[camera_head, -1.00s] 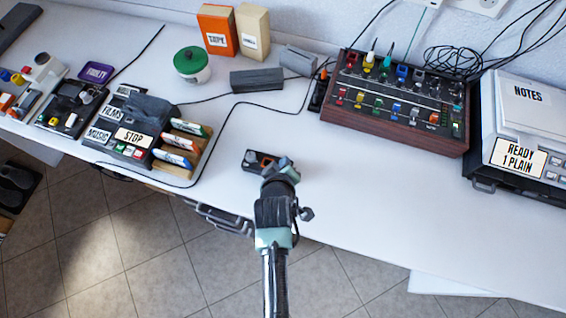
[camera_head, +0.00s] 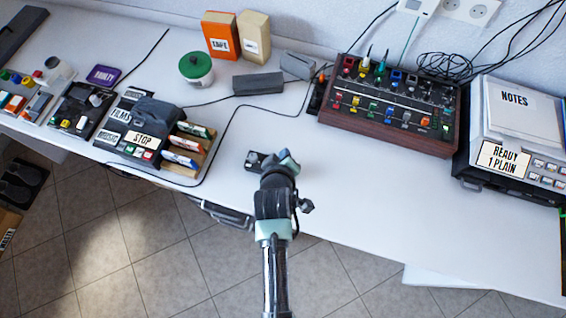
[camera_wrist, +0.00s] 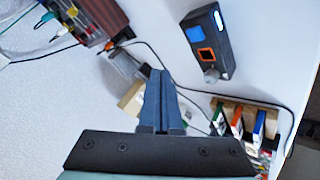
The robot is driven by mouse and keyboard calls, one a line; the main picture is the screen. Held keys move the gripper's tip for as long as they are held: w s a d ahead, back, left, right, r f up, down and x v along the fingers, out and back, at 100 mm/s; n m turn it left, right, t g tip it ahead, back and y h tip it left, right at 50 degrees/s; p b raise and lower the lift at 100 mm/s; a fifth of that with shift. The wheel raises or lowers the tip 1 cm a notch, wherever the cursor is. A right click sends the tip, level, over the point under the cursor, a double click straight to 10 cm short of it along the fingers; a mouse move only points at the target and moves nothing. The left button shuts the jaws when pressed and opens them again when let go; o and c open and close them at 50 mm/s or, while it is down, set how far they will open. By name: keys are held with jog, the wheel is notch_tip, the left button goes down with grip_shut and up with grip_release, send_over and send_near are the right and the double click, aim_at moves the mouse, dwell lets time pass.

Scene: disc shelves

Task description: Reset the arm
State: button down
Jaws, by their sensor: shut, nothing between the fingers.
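My arm reaches up from the bottom middle of the head view, and my gripper (camera_head: 287,160) is over the front part of the white table (camera_head: 400,215). In the wrist view my gripper (camera_wrist: 160,82) shows its two dark blue fingers pressed together, with nothing held between them. A small dark device (camera_head: 256,160) lies on the table just left of the gripper, partly hidden by it in the head view. The wrist view shows that device (camera_wrist: 206,40) whole, with a blue button, an orange-rimmed square and a knob, apart from the fingers.
A panel with knobs (camera_head: 390,110) stands at the back right, beside a machine with a "NOTES" sheet (camera_head: 513,105). A machine marked STOP (camera_head: 140,135) and a rack of cards (camera_head: 185,150) are at left. A black cable crosses the table. The front right of the table is clear.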

dwell(0.3)
jog(key=w+r+m+t, duration=0.1)
jog(key=w+r+t, duration=0.25)
jog(key=r, duration=0.85)
jog(key=w+r+m+t, duration=0.2)
jog(key=w+r, duration=0.2)
jog(key=r, duration=0.8)
jog(key=w+r+m+t, duration=0.1)
jog(key=w+r+t, duration=0.25)
jog(key=r, duration=0.95)
jog(key=s+r+m+t, duration=0.1)
jog(key=s+r+t, duration=0.1)
jog(key=r, duration=0.7)
jog(key=s+r+m+t, duration=0.1)
jog(key=s+r+t, duration=0.15)
jog(key=r, duration=0.65)
jog(key=s+r+m+t+y, duration=0.1)
jog(key=s+r+t, duration=0.3)
jog(key=s+r, duration=0.8)
notch_tip(320, 180, up, 4)
jog(key=shift+s+r+m+t, duration=0.1)
jog(key=shift+s+m+t, duration=0.2)
jog(key=shift+m+t, duration=0.1)
